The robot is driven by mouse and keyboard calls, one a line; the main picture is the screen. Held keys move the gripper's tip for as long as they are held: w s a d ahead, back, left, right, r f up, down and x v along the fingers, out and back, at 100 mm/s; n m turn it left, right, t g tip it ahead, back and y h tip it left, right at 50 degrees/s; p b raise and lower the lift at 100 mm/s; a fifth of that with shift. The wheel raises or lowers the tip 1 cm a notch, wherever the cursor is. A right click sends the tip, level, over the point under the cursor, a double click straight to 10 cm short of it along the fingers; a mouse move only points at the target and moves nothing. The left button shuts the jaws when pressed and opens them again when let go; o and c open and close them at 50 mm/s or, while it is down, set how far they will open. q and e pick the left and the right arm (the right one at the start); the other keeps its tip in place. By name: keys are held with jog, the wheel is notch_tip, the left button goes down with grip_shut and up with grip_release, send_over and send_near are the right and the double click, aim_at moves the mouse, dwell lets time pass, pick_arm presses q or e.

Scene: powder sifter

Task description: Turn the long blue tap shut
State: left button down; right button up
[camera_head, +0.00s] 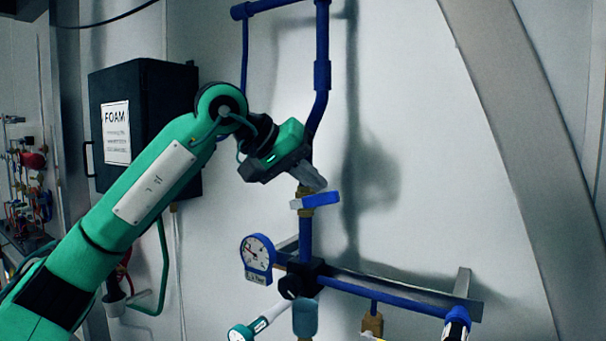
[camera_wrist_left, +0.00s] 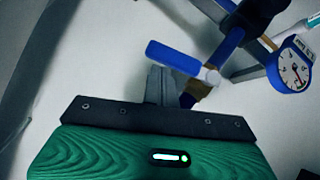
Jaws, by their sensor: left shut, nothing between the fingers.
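The long blue tap handle (camera_head: 320,199) sits on a brass valve body (camera_head: 304,212) on the vertical blue pipe. The handle lies roughly level, across the pipe, and points right in the head view. In the left wrist view the handle (camera_wrist_left: 172,57) crosses just beyond the fingertips. My left gripper (camera_head: 318,184) is shut and empty, just above the handle; its closed fingers (camera_wrist_left: 157,72) also show in the left wrist view. I cannot tell whether the fingers touch the handle. My right gripper is not in view.
A round pressure gauge (camera_head: 257,254) sits left of the pipe below the tap. A dark wall bracket (camera_head: 400,290) and blue pipework run to the lower right. A black box labelled FOAM (camera_head: 165,125) hangs at left. The wall right of the tap is clear.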

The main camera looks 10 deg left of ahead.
pick_arm(q)
jog(key=shift+s+d+f+m+t+y+b, duration=0.3)
jog(key=shift+d+f+m+y, duration=0.2)
jog(key=shift+d+f+y, duration=0.35)
jog(key=shift+f, duration=0.1)
